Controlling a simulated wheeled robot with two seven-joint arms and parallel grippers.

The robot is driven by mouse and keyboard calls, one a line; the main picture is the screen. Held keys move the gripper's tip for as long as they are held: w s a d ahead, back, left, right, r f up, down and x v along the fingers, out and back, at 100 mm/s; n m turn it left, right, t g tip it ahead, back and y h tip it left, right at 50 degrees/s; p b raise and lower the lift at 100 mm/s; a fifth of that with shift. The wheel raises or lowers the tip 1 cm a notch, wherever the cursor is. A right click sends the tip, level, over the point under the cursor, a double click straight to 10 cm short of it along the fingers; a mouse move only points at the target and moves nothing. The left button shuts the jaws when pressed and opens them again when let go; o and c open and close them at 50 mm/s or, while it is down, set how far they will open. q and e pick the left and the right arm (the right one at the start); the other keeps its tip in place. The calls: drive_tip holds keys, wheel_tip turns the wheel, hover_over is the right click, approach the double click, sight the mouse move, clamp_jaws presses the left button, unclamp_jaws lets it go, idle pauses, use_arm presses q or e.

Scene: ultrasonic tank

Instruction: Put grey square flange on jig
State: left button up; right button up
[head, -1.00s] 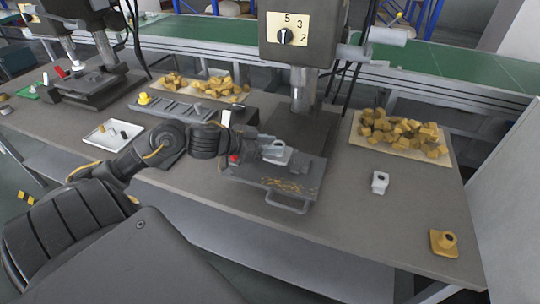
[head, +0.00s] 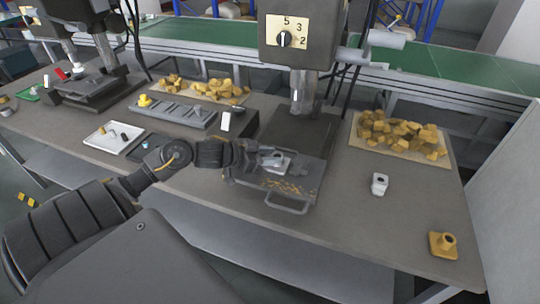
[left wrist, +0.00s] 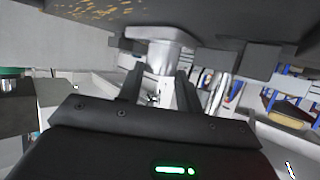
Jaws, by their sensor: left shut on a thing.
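A grey square flange (head: 280,162) with a round neck is held over the jig (head: 262,181), a dark plate with a front handle under the drill press. My left gripper (head: 266,158) is shut on it, coming in from the left. In the left wrist view the flange (left wrist: 165,35) sits beyond my left fingers (left wrist: 158,88), its plate close to the dark, chip-strewn jig surface (left wrist: 130,10). I cannot tell whether it touches. Another light grey flange (head: 379,184) stands on the table to the right. My right gripper is not in view.
A yellow flange (head: 443,244) stands near the table's right front corner. A tray of brass-coloured pieces (head: 400,137) lies right of the press. A white tray (head: 113,138) and a dark rack (head: 178,110) lie left. The table between jig and yellow flange is mostly clear.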

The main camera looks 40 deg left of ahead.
use_arm(q)
drive_tip(key=o, duration=1.2)
drive_tip(key=shift+f, duration=0.1)
drive_tip(key=shift+r, duration=0.2)
drive_tip(key=shift+s+a, duration=0.25)
drive_tip(key=shift+s, duration=0.1)
drive_tip(key=v, duration=1.1)
drive_tip(key=shift+r, duration=0.2)
drive_tip(key=shift+d, duration=0.1)
